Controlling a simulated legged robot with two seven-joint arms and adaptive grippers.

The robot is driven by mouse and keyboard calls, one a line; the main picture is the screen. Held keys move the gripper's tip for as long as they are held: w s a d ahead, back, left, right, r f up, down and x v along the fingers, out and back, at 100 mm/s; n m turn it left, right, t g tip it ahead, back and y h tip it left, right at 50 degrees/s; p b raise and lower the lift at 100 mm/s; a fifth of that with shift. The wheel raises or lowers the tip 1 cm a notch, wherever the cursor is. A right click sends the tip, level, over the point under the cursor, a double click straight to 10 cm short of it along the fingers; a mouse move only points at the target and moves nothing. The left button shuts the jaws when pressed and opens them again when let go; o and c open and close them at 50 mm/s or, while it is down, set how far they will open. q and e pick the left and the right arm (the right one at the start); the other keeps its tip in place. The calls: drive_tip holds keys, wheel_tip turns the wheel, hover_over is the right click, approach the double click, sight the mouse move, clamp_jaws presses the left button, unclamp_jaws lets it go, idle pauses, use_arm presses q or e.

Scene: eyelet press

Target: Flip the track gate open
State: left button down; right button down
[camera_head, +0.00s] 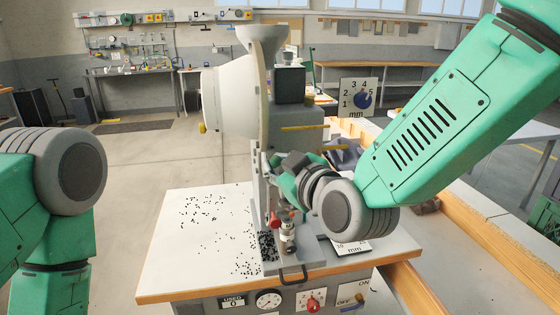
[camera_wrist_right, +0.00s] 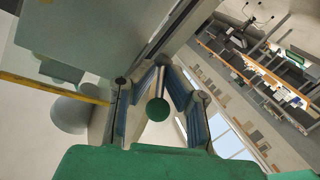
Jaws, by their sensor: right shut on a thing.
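The eyelet press (camera_head: 236,95) stands on the bench, with a cream hopper on top and a pale vertical plate. A narrow track (camera_head: 257,195) seems to run down its front. My right gripper shows in the wrist view (camera_wrist_right: 160,68), its blue-padded fingers drawn together at the press. A round dark green piece (camera_wrist_right: 158,110) shows between the fingers; I cannot tell whether it is the gate's knob. In the head view my wrist hides the fingertips and the track gate, so the gate's position cannot be told. My left arm is at the left edge; its gripper is out of view.
The white bench top (camera_head: 165,250) is strewn with small black eyelets. A red-and-silver tool (camera_head: 287,235) stands at the press foot. Wooden-edged rails lie at the right. The bench's left side holds only loose eyelets.

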drive_tip(key=shift+w+a+r, duration=0.1)
drive_tip(key=shift+a+r, duration=0.05)
drive_tip(key=shift+r, duration=0.15)
drive_tip(key=c, duration=1.6)
unclamp_jaws()
drive_tip(key=shift+a+f, duration=0.15)
drive_tip(key=shift+a, duration=0.15)
use_arm(q)
drive_tip(key=shift+a+f, duration=0.1)
drive_tip(key=shift+a, duration=0.25)
use_arm(e)
drive_tip(key=v, duration=1.1)
drive_tip(key=shift+s+d, duration=0.1)
drive_tip(key=shift+s, duration=0.2)
